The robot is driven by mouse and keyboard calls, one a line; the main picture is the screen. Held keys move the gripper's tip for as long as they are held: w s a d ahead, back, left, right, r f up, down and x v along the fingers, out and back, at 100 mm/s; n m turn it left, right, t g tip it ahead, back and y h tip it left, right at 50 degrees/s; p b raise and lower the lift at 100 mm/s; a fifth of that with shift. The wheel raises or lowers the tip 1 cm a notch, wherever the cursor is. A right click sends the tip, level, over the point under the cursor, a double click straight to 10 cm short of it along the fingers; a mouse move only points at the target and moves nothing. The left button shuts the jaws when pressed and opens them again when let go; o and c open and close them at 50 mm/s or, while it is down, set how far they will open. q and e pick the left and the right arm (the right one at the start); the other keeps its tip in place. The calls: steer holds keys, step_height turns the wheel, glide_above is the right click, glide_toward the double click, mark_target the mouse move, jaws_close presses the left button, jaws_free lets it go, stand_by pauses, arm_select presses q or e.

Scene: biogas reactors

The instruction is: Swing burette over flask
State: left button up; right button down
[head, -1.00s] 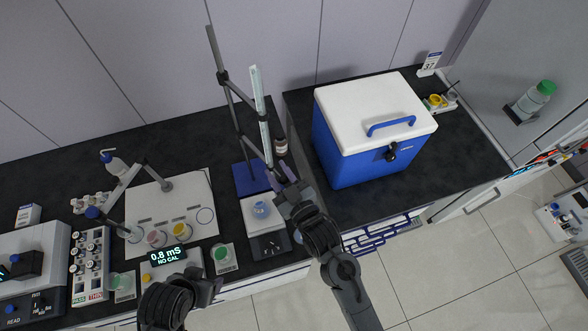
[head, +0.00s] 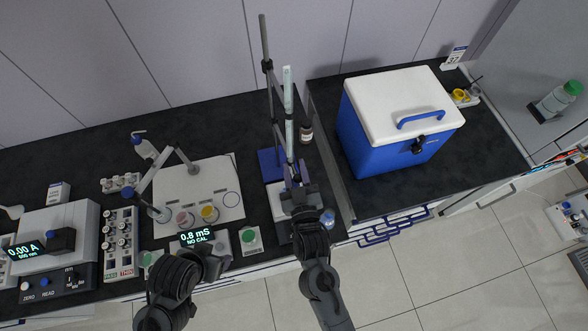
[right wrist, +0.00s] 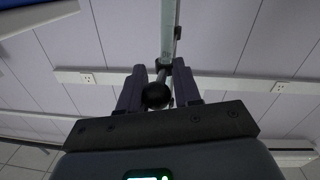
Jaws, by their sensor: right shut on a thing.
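The burette (head: 288,105) is a pale upright tube beside a grey stand rod (head: 266,60) on a blue base (head: 268,165). My right gripper (head: 293,186) is at the burette's lower part, shut on it. In the right wrist view, my right gripper's fingers (right wrist: 160,92) flank a round black knob (right wrist: 156,95) below the burette tube (right wrist: 168,30). A white stirrer plate (head: 277,203) lies under the gripper. The flask is hidden behind my right gripper and arm. My left gripper (head: 218,266) is low over the bench front; its fingers are unclear.
A blue cooler with a white lid (head: 400,110) stands to the right. A small blue-topped vessel (head: 328,217) and a brown bottle (head: 306,132) are near the stand. A conductivity meter (head: 197,238), cups and a vial rack (head: 119,240) fill the left side.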

steer(key=shift+w+d, duration=0.15)
steer(key=shift+d, duration=0.25)
steer(key=c, duration=1.1)
jaws_free()
steer(key=shift+c, duration=0.2)
steer(key=shift+o, duration=1.2)
steer(key=shift+w, duration=0.1)
steer(key=shift+a, duration=0.1)
steer(key=b+v, duration=0.1)
steer(key=v, duration=1)
